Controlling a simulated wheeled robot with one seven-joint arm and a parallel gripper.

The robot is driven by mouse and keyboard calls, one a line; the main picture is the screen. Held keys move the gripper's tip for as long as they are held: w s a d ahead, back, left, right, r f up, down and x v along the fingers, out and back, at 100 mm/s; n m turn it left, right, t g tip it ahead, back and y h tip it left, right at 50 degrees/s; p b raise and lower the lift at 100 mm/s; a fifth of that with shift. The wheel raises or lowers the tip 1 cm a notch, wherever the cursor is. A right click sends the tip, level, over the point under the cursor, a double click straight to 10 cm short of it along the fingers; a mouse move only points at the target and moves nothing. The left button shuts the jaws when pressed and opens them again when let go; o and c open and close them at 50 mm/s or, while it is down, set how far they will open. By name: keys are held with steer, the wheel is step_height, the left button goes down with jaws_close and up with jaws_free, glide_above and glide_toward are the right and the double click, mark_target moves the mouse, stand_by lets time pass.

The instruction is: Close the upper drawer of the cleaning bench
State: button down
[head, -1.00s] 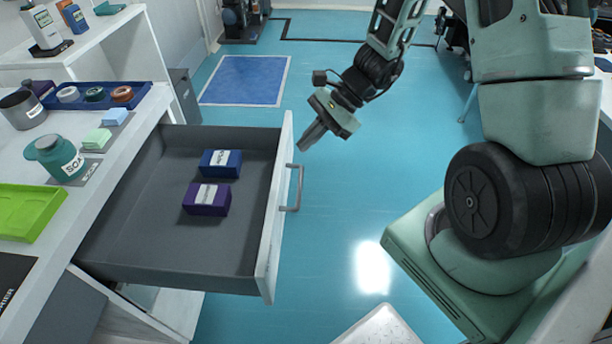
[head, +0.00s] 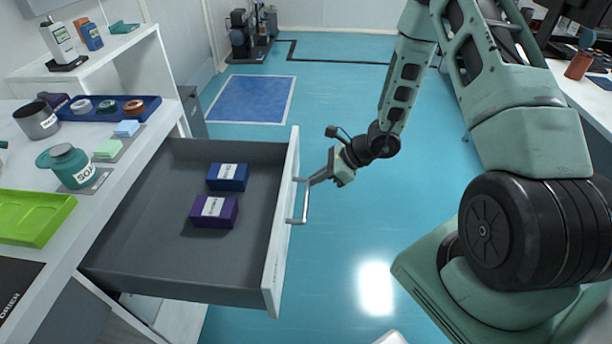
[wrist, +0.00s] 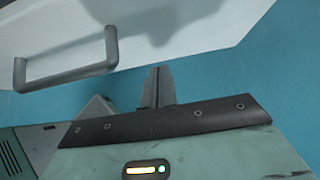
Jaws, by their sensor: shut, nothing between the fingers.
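The upper drawer (head: 180,262) of the cleaning bench (head: 150,95) is pulled far out. It holds a blue box (head: 227,178) and a purple box (head: 214,212). Its white front carries a grey bar handle (head: 303,208), which also shows in the wrist view (wrist: 68,72) at the upper left. My gripper (head: 311,182) is shut and empty, with its fingertips close to the drawer front by the handle's far end. In the wrist view the fingers (wrist: 157,88) point at the white front (wrist: 165,25), to the right of the handle. I cannot tell whether they touch it.
The bench top carries a soap jar (head: 70,166), a green tray (head: 32,217), a blue tray (head: 107,108) with rolls and a grey cup (head: 37,120). A blue floor mat (head: 251,98) lies beyond.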

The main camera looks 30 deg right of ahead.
steer(key=shift+w+a+r, duration=0.1)
steer(key=shift+w+a, duration=0.35)
steer(key=shift+a, duration=0.2)
steer(key=shift+w+a, duration=0.4)
steer(key=shift+a, duration=0.2)
steer(key=shift+w+a, duration=0.1)
